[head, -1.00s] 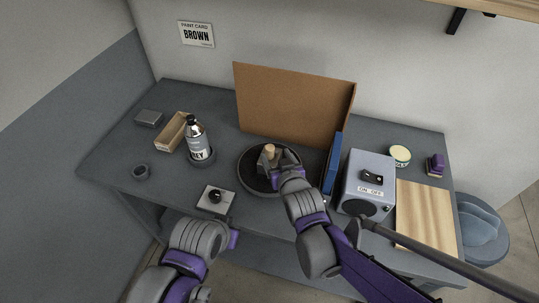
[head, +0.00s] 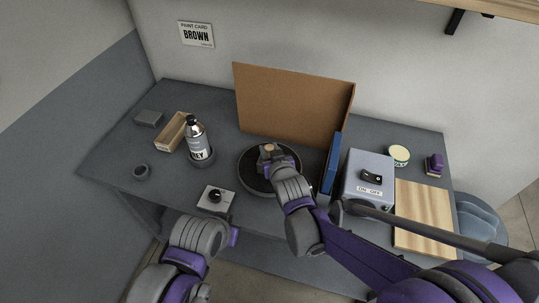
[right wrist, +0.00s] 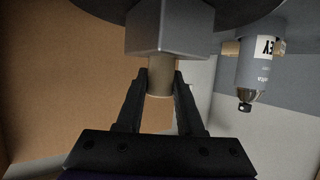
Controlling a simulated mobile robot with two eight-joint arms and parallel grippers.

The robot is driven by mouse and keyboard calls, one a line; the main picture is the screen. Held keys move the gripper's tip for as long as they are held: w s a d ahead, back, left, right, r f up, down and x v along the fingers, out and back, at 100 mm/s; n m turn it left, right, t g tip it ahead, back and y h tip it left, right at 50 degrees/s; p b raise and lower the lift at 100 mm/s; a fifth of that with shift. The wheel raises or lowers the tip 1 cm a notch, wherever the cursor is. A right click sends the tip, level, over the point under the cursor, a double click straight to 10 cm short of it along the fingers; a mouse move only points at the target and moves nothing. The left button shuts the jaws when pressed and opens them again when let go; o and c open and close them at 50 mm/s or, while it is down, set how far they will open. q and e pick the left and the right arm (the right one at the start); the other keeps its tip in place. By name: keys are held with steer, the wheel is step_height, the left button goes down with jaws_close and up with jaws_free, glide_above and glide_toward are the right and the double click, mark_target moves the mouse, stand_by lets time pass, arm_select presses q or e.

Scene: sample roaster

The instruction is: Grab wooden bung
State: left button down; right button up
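The wooden bung (right wrist: 160,80) is a pale wooden cylinder on a grey metal block (right wrist: 170,28) in the right wrist view. In the head view the bung's top (head: 269,148) shows over the round dark tray, by the tip of my right gripper (head: 272,159). In the right wrist view my right gripper (right wrist: 162,86) has one black finger on each side of the bung, very close to it. Whether the fingers press on it is not clear.
The round tray (head: 246,182) stands before a brown board (head: 293,102). A blue panel (head: 331,168) and a grey box (head: 365,170) stand right of it. A labelled bottle (head: 197,142) and a wooden box (head: 172,134) are left. A small white plate (head: 206,206) lies near the front edge.

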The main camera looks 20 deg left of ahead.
jaws_close()
steer(key=shift+r, duration=0.1)
